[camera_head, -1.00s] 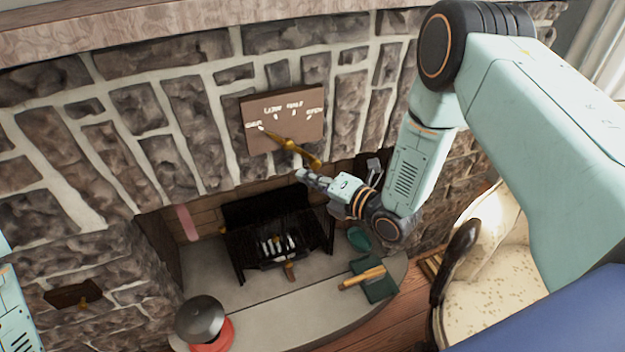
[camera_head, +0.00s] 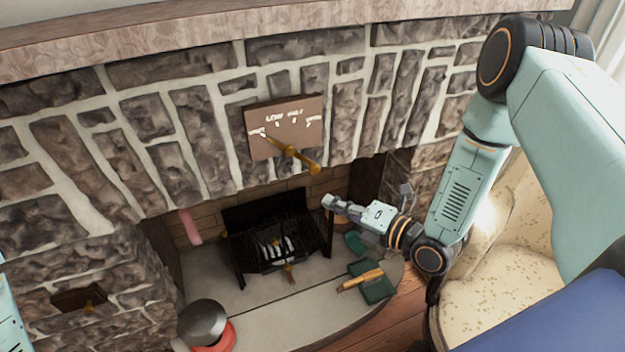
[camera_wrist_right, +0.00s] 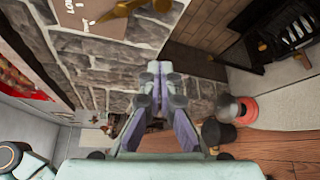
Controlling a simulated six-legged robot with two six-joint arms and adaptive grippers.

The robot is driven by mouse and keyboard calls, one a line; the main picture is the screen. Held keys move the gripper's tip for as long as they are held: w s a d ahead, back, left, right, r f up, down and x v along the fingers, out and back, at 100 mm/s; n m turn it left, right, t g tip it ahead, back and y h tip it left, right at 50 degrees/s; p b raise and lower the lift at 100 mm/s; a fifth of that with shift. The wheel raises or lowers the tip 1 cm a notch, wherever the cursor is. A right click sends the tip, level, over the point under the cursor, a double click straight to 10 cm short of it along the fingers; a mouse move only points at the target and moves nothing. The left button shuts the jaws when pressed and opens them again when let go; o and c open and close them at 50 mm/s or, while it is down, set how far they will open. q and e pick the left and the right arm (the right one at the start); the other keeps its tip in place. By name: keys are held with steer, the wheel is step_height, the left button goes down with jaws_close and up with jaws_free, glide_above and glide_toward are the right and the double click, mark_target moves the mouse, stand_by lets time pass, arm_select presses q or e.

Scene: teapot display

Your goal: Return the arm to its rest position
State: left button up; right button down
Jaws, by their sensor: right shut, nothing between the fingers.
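My right arm comes in from the right in the head view. Its gripper (camera_head: 332,203) is in front of the fireplace opening, to the right of the black grate, and looks apart from everything around it. In the right wrist view the two fingers of the right gripper (camera_wrist_right: 160,78) are together with nothing between them. A small part of my left arm shows at the lower left edge of the head view; its gripper is out of the picture.
A brown panel with a brass lever (camera_head: 290,152) is on the stone wall. The black grate (camera_head: 275,240) stands in the fireplace. A dark pot (camera_head: 203,322) on a red base and a green book (camera_head: 376,284) are on the hearth. A cream armchair (camera_head: 490,290) stands right, near my arm.

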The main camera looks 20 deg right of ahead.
steer(key=shift+d+f, duration=0.1)
steer(key=s+f+m+g+h, duration=0.55)
steer(key=s+f+m, duration=0.5)
steer(key=m, duration=0.85)
steer(key=s+f+m+g+h, duration=0.2)
steer(key=s+m+g, duration=0.6)
steer(key=s, duration=1.2)
steer(key=shift+s+f+m, duration=0.3)
steer(key=shift+f+m, duration=0.1)
steer(key=shift+w+g, duration=0.1)
steer(key=shift+g, duration=0.15)
